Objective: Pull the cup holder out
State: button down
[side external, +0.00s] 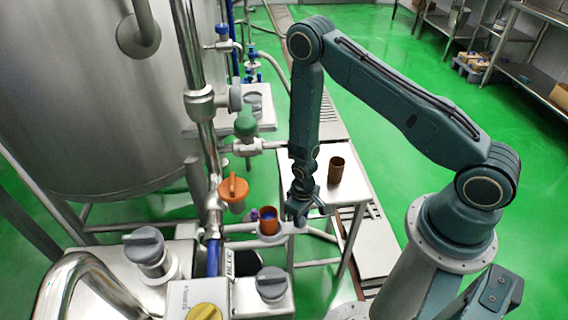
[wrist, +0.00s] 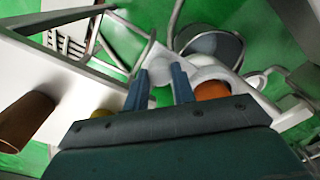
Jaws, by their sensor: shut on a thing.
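The cup holder (side external: 271,238) is a pale bracket low beside the pipework, with an orange-brown cup (side external: 268,220) standing in its ring. In the wrist view the pale holder (wrist: 162,70) shows between the fingers, and the orange cup (wrist: 212,90) is just right of them. My gripper (side external: 298,216) points down at the holder's right end and is shut on it. The fingers also show in the wrist view (wrist: 161,86). The exact contact is partly hidden by the gripper in the side view.
A brown cup (side external: 336,170) stands on a white table (side external: 358,184) behind my gripper; it also shows at left in the wrist view (wrist: 24,122). An orange-handled valve (side external: 233,188) and a green-knobbed valve (side external: 246,124) sit close left. A grey-knobbed box (side external: 270,284) is in front.

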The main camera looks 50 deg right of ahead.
jog(key=s+d, duration=0.4)
jog(key=shift+d, duration=0.15)
jog(key=c, duration=1.1)
grip_release()
jog(key=shift+c, duration=0.2)
jog(key=shift+r, duration=0.1)
notch_tip(320, 180, up, 14)
jog(key=shift+f, duration=0.2)
jog(key=shift+r, duration=0.1)
